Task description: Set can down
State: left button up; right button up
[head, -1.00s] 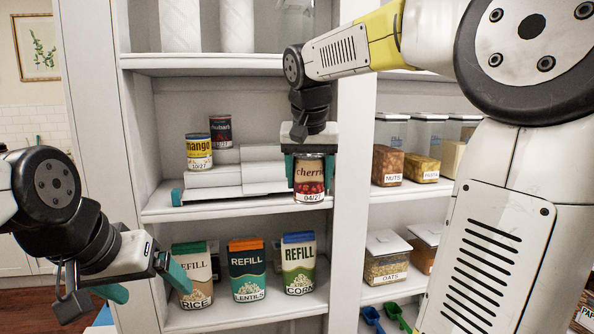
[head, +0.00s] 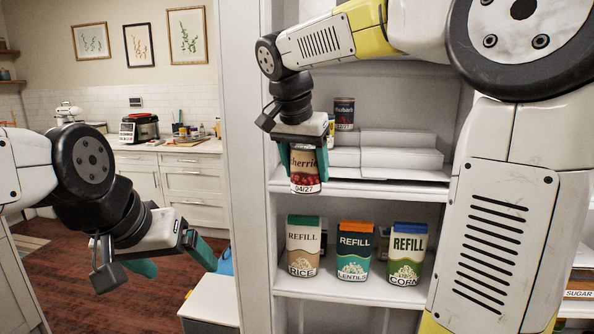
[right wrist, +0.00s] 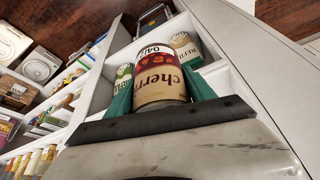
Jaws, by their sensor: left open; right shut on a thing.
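The cherries can (head: 305,172), with a cream and red label and a 04/27 date, is held upright between the teal fingers of my right gripper (head: 308,162). It is in front of the middle shelf's left part; whether it touches the shelf cannot be told. In the right wrist view the can (right wrist: 160,78) sits between both fingers (right wrist: 160,92). My left gripper (head: 172,262) is open and empty at the lower left, apart from the shelves. A dark rhubarb can (head: 344,114) stands on the stepped white riser (head: 388,150). The mango can is mostly hidden behind my right gripper.
The middle shelf (head: 370,187) has a bare front strip below the riser. Refill cartons of rice (head: 304,247), lentils (head: 354,252) and corn (head: 407,254) stand on the shelf below. The cabinet's left side panel (head: 248,150) is close to my right gripper. A white box (head: 212,300) stands at lower left.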

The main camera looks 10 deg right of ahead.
jog(key=w+d, duration=0.3)
jog(key=w, duration=0.2)
jog(key=w+d, duration=0.3)
jog(key=w, duration=0.2)
jog(key=w+d, duration=0.3)
jog(key=w, duration=0.2)
jog(key=shift+w, duration=0.1)
jog(key=shift+f, duration=0.3)
jog(key=o, duration=1.8)
jog(key=shift+f, duration=0.15)
jog(key=v, duration=1.2)
jog(key=s+f+n+t+y, duration=0.1)
jog(key=s+f+n, duration=0.1)
jog(key=s+f, duration=0.4)
jog(key=s+a+f+n+y, duration=0.1)
jog(key=s+f+n+y, duration=0.1)
jog(key=s+f, duration=0.5)
jog(key=s+a+f+n+t+y, duration=0.1)
jog(key=s+f+n, duration=0.2)
jog(key=s+f, duration=0.4)
jog(key=s, duration=0.9)
jog(key=shift+s+t+y, duration=0.25)
jog(key=shift+t+y, duration=0.05)
